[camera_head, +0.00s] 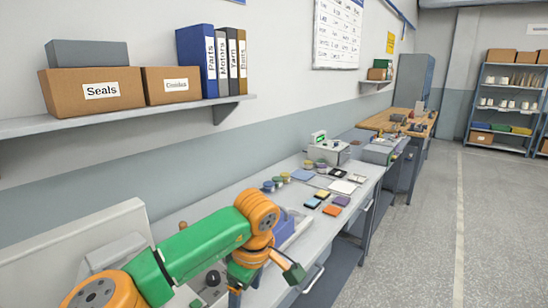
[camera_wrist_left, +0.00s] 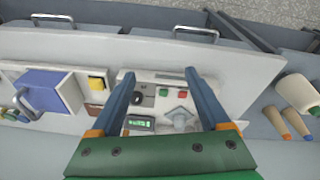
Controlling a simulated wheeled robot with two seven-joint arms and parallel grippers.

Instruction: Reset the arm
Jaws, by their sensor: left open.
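My left arm (camera_head: 215,242), green and orange, comes in from the left in the head view and bends down over the near end of the grey workbench (camera_head: 370,172). In the left wrist view my left gripper (camera_wrist_left: 159,76) shows two blue fingers spread apart, with nothing between them. The fingers are above a pale panel (camera_wrist_left: 158,79) with a black knob, red and green buttons and a small lit green display. I cannot tell the gap between fingers and panel. My right arm and gripper are not in view.
A blue box with a handle (camera_wrist_left: 48,92) sits beside the panel in the left wrist view. Small round pots (camera_head: 276,183) and coloured pads (camera_head: 322,196) lie farther along the bench. A wall shelf (camera_head: 120,120) holds cardboard boxes and binders. The floor at right (camera_head: 420,240) is clear.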

